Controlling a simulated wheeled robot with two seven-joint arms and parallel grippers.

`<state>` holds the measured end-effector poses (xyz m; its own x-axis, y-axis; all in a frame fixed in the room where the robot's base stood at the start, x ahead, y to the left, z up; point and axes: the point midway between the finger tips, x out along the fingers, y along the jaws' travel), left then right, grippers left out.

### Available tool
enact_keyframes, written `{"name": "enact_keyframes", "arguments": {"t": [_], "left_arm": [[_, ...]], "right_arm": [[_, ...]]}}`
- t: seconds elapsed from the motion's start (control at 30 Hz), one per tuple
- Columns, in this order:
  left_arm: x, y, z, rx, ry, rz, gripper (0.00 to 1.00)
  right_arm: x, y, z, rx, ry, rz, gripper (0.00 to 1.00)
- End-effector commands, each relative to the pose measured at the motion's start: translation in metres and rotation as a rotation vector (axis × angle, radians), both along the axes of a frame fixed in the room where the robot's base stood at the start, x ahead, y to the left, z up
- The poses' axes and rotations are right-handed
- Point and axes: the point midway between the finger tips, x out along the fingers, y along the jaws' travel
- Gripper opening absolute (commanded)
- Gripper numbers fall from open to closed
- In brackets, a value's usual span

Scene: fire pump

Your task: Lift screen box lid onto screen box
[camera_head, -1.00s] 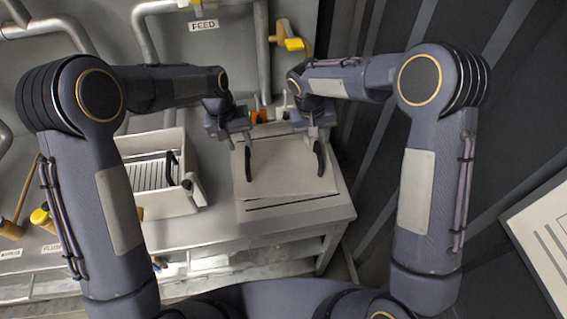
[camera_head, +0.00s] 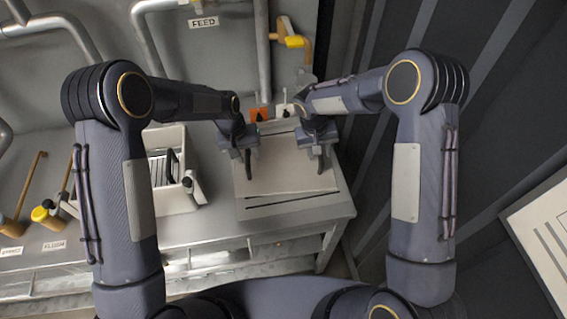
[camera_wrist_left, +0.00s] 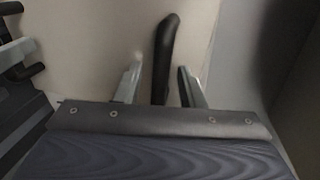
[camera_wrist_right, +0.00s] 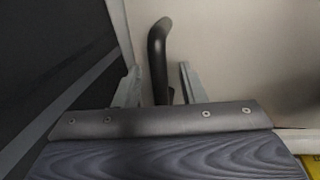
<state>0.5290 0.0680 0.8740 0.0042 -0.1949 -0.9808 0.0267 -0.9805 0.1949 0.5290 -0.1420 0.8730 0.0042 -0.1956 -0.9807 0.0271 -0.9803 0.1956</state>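The screen box lid (camera_head: 285,170) is a flat pale beige panel lying on the right part of the grey bench. It has a black handle near each side. My left gripper (camera_head: 246,154) is open, with its fingers on either side of the left handle (camera_wrist_left: 165,55) and gaps showing. My right gripper (camera_head: 321,152) is open, with its fingers on either side of the right handle (camera_wrist_right: 156,60), also with gaps. The screen box (camera_head: 181,201) is a pale open-topped box left of the lid, with a slatted screen inside. My left arm partly hides it.
The bench (camera_head: 300,212) has a narrow free strip in front of the lid. An orange item (camera_head: 259,114) sits just behind the lid. Pipes and a yellow-handled valve (camera_head: 295,41) stand at the back. Yellow-and-brown levers (camera_head: 40,214) are at the left.

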Motion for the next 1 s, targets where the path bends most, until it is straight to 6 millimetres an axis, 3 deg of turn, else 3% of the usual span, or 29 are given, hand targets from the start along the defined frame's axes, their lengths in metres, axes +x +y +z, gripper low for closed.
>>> {"name": "enact_keyframes", "arguments": {"t": [0.27, 0.57, 1.0], "left_arm": [[0.0002, -0.0003, -0.0016, 0.0, -0.001, 0.0, 0.35], [0.0002, -0.0003, -0.0014, 0.0, -0.001, 0.0, 0.0], [0.0002, -0.0002, -0.0012, 0.0, -0.001, 0.0, 0.0]], "right_arm": [[0.0001, -0.0003, -0.0015, 0.001, -0.001, -0.001, 0.37], [0.0001, -0.0002, -0.0011, 0.0, -0.001, -0.001, 0.0], [0.0002, -0.0002, -0.0008, 0.001, -0.001, -0.001, 0.0]]}}
